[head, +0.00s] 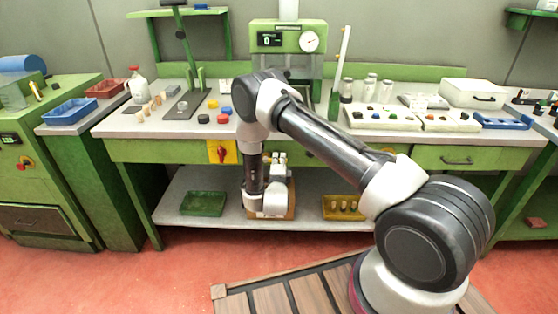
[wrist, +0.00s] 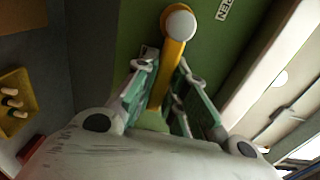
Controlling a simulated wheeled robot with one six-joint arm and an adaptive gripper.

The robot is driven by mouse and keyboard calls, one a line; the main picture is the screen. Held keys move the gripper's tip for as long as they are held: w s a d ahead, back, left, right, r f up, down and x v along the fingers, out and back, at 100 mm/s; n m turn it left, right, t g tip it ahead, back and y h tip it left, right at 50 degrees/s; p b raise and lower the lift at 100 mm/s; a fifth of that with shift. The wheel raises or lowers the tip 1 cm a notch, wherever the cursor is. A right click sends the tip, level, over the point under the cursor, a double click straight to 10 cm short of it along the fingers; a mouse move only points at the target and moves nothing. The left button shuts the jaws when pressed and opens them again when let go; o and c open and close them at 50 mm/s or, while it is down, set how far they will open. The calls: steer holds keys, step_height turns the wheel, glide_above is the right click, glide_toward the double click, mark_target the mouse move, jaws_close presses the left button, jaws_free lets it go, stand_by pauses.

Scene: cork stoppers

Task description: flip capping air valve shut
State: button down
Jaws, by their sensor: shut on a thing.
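The capping air valve shows in the wrist view as a yellow lever (wrist: 171,62) with a round white end (wrist: 180,23), against a green panel (wrist: 138,30). My gripper (wrist: 165,82) has its two green-padded fingers on either side of the lever and is shut on it.
A yellow panel with a red knob (head: 221,152) is on the bench front, left of my arm. On the lower shelf stand a green tray (head: 203,204) and a yellow bin (head: 343,207) holding corks. The benchtop (head: 130,125) carries bins, bottles and small parts.

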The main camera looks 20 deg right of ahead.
steer(key=shift+s+f, duration=0.1)
steer(key=shift+f, duration=0.05)
steer(key=c, duration=1.7)
jaws_free()
steer(key=v, duration=1.2)
